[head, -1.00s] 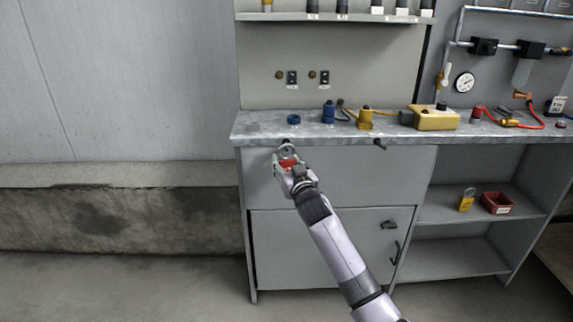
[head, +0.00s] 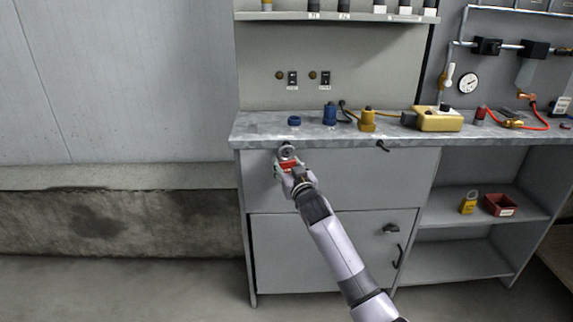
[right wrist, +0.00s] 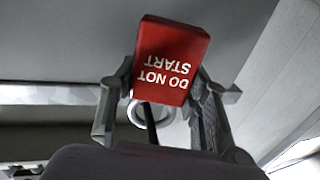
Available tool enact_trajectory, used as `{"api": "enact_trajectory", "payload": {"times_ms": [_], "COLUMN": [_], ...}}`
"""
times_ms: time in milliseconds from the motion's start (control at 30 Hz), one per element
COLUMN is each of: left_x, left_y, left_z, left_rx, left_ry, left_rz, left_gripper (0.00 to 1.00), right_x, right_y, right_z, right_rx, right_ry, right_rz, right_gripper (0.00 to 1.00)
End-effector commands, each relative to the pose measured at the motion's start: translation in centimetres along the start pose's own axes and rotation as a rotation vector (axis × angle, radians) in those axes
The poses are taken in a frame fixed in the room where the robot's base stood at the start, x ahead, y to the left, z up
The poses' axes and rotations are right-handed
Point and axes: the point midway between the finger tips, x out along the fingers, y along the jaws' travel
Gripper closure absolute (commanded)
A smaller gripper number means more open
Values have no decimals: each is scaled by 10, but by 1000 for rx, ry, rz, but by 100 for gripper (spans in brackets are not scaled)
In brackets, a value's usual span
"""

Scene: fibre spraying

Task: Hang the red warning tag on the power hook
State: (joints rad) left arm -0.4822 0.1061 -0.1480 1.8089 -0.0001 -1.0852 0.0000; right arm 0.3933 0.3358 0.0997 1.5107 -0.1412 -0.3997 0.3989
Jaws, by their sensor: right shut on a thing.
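The red warning tag (head: 288,164) is between the fingers of my right gripper (head: 284,168), in front of the bench's upper left panel. In the right wrist view the tag (right wrist: 170,58) reads "DO NOT START" upside down, with both fingers (right wrist: 165,95) closed on its sides. A grey ring (head: 287,152) shows above the tag, right by a dark hook (head: 285,144) at the bench's front edge. I cannot tell whether the ring is around the hook. A second dark hook (head: 382,146) at the edge is bare. Which hook is the power one is not readable. My left gripper is out of view.
The grey worktop (head: 262,127) holds a blue ring-shaped part (head: 294,121), a blue connector (head: 329,114), a yellow connector (head: 367,121) and a yellow box (head: 438,119). A yellow padlock (head: 468,203) and a red bin (head: 500,204) are on the shelf. The floor at left is clear.

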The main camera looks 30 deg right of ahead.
Motion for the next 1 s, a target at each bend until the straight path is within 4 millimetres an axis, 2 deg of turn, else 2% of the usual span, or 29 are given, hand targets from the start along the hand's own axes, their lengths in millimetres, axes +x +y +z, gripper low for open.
{"api": "enact_trajectory", "payload": {"times_ms": [467,500,800,1000], "left_x": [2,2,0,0], "left_y": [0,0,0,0], "left_z": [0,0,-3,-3], "left_rx": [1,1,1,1], "left_ry": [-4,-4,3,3], "left_rz": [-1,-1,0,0], "left_gripper": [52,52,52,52], "right_x": [0,0,0,0], "right_y": [0,0,0,0], "right_z": [0,0,0,0], "right_rx": [0,0,0,0], "right_ry": [0,0,-1,0], "right_rz": [0,0,0,0], "right_gripper": [87,55,35,35]}}
